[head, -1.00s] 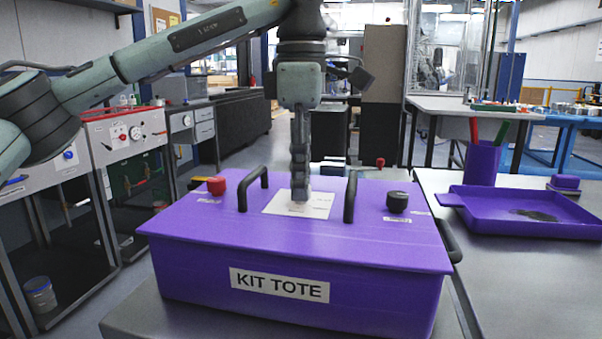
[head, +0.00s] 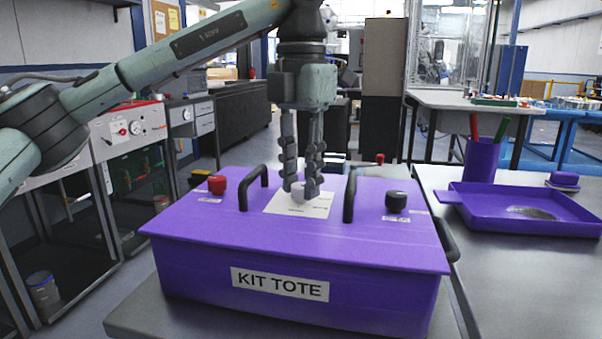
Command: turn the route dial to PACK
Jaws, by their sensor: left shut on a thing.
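The purple kit tote (head: 200,275) stands in front of me with a "KIT TOTE" label on its front. A white plate (head: 318,208) with small, unreadable print lies on the middle of its lid. A pale dial knob (head: 298,191) sits on the plate. My left gripper (head: 301,188) points straight down and is shut on the knob, one finger on each side. The fingers hide much of the knob, and I cannot tell where its pointer stands. My right gripper is not in view.
Two black handles (head: 349,196) flank the plate. A red knob (head: 217,185) is at the lid's left and a black knob (head: 396,202) at its right. A purple tray (head: 490,222) and a pen cup (head: 482,161) stand on the table to the right.

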